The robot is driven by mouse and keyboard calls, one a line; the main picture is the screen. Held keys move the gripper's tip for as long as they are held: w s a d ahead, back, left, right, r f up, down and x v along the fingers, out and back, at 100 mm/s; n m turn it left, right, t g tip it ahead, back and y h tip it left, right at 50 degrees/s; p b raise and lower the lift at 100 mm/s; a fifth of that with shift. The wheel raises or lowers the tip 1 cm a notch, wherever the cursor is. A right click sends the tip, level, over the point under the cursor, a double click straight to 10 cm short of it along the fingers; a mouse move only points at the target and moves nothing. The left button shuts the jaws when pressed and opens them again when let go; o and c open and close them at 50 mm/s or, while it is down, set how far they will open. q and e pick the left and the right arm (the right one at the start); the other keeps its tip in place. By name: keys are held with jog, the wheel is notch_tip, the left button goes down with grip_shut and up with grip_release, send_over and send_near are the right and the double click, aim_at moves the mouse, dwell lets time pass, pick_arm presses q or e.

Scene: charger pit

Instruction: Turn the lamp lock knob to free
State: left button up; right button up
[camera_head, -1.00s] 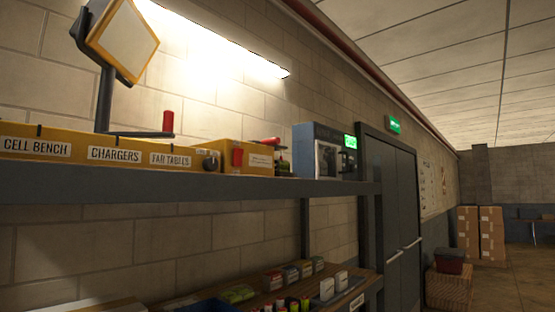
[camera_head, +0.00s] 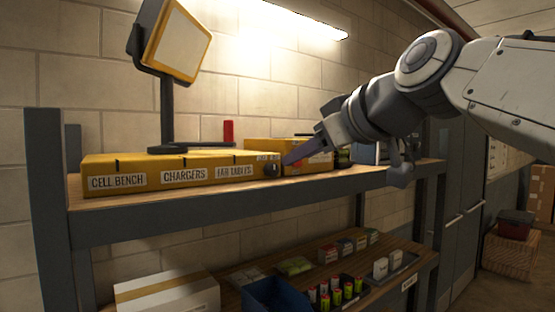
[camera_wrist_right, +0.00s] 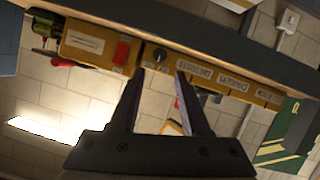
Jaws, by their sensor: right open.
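The lamp lock knob is a small dark round knob (camera_head: 271,170) on the right end of the front of a long yellow panel (camera_head: 140,173) on the upper shelf. In the right wrist view the knob (camera_wrist_right: 160,55) appears just beyond and between my open fingers. My right gripper (camera_head: 286,160) reaches in from the right with its tips close to the knob; it is open and empty in the wrist view (camera_wrist_right: 160,76). I cannot tell whether the fingers touch the knob. The knob's pointer is too small to read. The yellow-framed lamp (camera_head: 180,40) stands tilted on a dark post behind the panel. My left gripper is not in view.
A yellow box with a red part (camera_head: 316,162) stands right of the knob, partly behind my gripper. A red cylinder (camera_head: 228,131) stands behind the panel. The lower shelf holds a white box (camera_head: 165,292), a blue bin (camera_head: 278,295) and several small cells.

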aim_at(274, 171)
jog(key=p+x, duration=0.3)
jog(key=x, duration=0.4)
jog(key=shift+w+a, duration=0.1)
jog(key=shift+w, duration=0.05)
jog(key=shift+w+a+f, duration=0.2)
jog(key=shift+w+a, duration=0.05)
jog(key=shift+w, duration=0.2)
